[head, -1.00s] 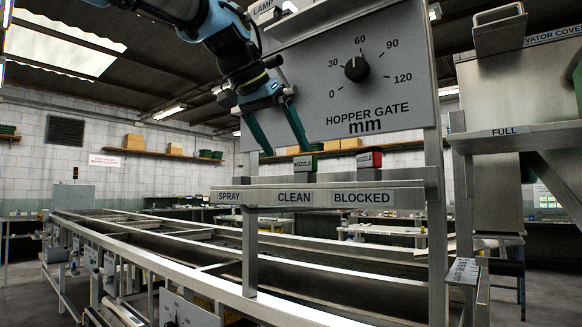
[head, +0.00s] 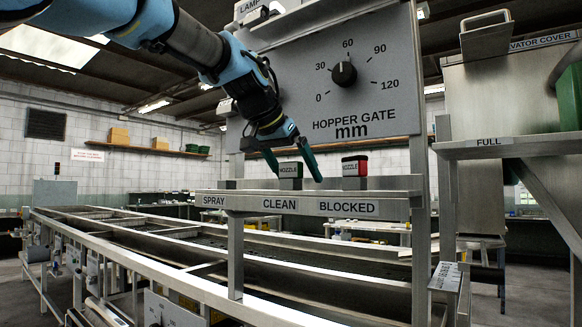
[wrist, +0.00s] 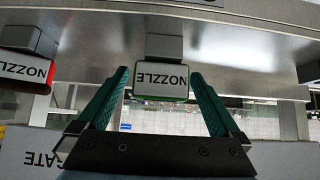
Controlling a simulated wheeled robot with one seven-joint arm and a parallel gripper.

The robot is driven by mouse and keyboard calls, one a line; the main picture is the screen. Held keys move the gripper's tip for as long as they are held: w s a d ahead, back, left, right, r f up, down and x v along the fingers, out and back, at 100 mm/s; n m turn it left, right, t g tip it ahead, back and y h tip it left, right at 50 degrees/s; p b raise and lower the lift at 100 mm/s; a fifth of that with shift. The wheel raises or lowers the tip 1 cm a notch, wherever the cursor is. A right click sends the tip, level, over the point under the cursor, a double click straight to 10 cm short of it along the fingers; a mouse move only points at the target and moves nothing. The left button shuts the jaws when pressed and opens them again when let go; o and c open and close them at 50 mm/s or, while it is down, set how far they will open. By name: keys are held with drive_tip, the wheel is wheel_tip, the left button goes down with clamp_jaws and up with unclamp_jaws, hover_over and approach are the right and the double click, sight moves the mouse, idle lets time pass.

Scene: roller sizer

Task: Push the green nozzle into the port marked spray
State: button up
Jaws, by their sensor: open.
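The green nozzle (head: 290,170), a dark block with a NOZZLE label and green edging, stands upright on the rail above the CLEAN label (head: 279,204). In the wrist view the green nozzle (wrist: 161,82) sits between the two fingers, with gaps at both sides. My gripper (head: 297,176) is open, its teal fingers reaching down on either side of the nozzle; it also shows in the wrist view (wrist: 160,73). The SPRAY label (head: 213,201) is at the rail's left end, with a low grey block (head: 227,184) above it and no nozzle on it.
A red nozzle (head: 355,167) stands above the BLOCKED label (head: 347,208) to the right; it also shows at the left of the wrist view (wrist: 27,68). Rollers and frame bars run below.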

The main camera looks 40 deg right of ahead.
drive_tip(key=shift+d+f, duration=0.15)
drive_tip(key=c, duration=1.4)
wheel_tip(320, 180, up, 10)
idle(0.3)
drive_tip(key=shift+w, duration=0.15)
